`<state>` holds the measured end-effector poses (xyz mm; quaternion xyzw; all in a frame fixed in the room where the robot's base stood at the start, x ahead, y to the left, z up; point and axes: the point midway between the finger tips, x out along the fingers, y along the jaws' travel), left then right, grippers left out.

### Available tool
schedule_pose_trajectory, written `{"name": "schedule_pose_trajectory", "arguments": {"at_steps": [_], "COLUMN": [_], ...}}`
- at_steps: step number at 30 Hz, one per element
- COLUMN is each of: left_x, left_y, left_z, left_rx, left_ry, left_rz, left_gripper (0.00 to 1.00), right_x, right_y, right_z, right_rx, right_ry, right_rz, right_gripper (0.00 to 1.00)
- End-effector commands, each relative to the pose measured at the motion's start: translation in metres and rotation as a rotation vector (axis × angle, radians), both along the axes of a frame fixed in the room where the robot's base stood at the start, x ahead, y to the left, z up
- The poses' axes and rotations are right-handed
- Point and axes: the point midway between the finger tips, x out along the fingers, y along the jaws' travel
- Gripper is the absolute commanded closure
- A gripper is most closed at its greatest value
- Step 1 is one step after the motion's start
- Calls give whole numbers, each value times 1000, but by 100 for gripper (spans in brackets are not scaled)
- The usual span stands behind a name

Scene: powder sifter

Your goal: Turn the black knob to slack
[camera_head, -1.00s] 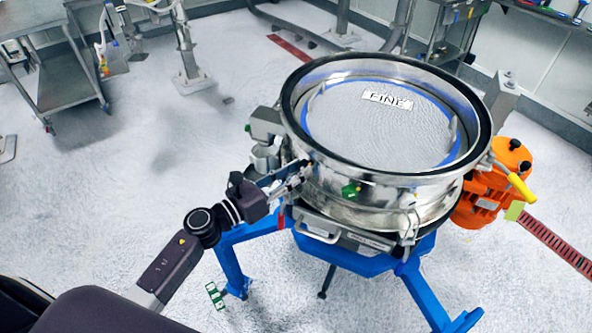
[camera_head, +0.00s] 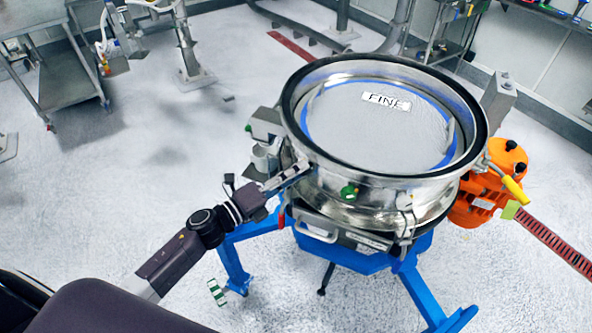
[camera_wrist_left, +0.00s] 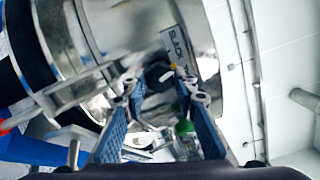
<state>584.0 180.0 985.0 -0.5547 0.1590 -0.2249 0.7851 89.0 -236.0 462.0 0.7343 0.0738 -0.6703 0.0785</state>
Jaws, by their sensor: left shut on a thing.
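The powder sifter (camera_head: 350,190) is a round steel drum on a blue stand, with a mesh marked FINE on top. My left gripper (camera_head: 300,168) reaches its near left side. In the left wrist view its blue fingers (camera_wrist_left: 154,82) close around the black knob (camera_wrist_left: 157,73), which sits between the fingertips. The knob is hidden by the gripper in the head view. My right gripper is not in view.
An orange motor (camera_head: 487,185) with a yellow handle (camera_head: 514,189) is at the right. A steel cart (camera_head: 60,60) stands far left. The floor at left is clear.

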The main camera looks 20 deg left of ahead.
Motion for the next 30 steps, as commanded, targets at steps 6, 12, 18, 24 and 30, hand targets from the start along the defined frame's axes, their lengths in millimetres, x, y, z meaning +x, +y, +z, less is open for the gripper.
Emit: {"name": "schedule_pose_trajectory", "arguments": {"at_steps": [6, 12, 18, 24, 30], "left_x": [0, 0, 0, 1, 1], "left_y": [0, 1, 1, 1, 1], "left_z": [1, 1, 0, 0, 0], "left_rx": [-164, -289, -375, -421, -435], "left_ry": [103, 182, 235, 263, 272], "left_rz": [1, 3, 1, 2, 2], "left_gripper": [98, 98, 98, 98, 98], "right_x": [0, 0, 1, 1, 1], "right_y": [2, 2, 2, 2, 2], "right_z": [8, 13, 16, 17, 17], "right_rx": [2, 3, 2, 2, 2], "right_ry": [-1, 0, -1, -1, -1], "right_rz": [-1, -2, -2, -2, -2], "right_gripper": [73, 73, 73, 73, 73]}}
